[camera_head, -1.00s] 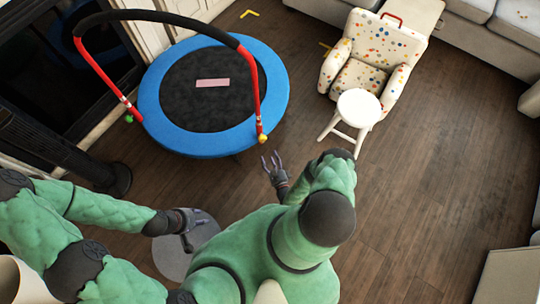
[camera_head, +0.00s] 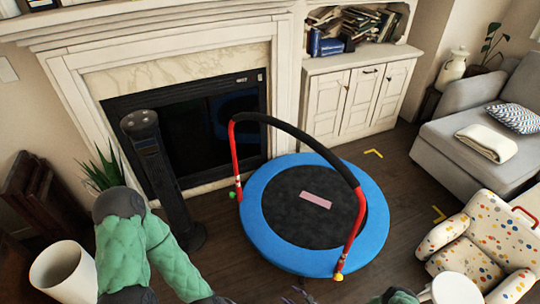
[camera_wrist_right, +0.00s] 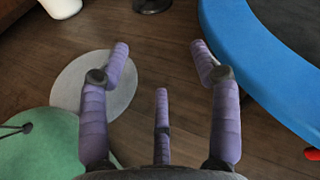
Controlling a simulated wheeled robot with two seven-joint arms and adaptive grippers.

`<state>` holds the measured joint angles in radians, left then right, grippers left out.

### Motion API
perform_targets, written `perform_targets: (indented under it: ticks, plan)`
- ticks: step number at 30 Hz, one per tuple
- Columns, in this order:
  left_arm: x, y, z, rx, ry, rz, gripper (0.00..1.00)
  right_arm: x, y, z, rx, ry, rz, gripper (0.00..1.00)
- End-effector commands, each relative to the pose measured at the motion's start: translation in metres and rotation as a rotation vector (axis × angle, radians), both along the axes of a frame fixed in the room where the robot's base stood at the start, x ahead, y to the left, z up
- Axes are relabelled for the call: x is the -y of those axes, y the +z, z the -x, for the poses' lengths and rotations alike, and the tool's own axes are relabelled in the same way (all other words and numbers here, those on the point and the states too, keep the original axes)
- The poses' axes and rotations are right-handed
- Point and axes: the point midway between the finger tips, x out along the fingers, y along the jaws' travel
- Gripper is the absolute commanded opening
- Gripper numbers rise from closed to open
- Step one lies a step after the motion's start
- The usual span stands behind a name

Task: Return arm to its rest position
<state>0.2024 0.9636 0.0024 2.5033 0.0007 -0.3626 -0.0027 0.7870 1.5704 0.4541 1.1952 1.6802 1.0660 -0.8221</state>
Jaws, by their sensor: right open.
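My right gripper (camera_wrist_right: 159,60) is open in the right wrist view, with its purple fingers spread and nothing between them. The wooden floor lies below it. In the head view only the tips of its fingers (camera_head: 298,296) show at the bottom edge, in front of the trampoline. A small green part of my right arm (camera_head: 396,297) shows at the bottom edge. My green left arm (camera_head: 165,255) is bent at the lower left. Its gripper is out of view below the bottom edge.
A blue-rimmed trampoline (camera_head: 262,233) with a red and black handlebar stands ahead. A black tower fan (camera_head: 172,185) stands left of it, before the fireplace (camera_head: 190,70). A spotted armchair (camera_head: 485,243) and white stool (camera_head: 455,290) are at right. A grey disc (camera_wrist_right: 70,80) lies on the floor.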

Motion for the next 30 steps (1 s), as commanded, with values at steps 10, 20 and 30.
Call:
perform_targets:
  ticks: [10,20,30]
  plan:
    - [0.000,0.023,0.000,0.000,0.000,0.000,0.40,-0.048,0.083,0.125,-0.216,0.803,0.288,0.63]
    - [0.000,0.041,0.000,0.000,0.000,0.000,0.40,0.006,0.164,0.166,-0.058,1.231,0.840,0.63]
    - [0.000,0.053,0.000,0.000,0.000,0.000,0.40,0.006,0.245,0.143,0.316,1.279,1.165,0.63]
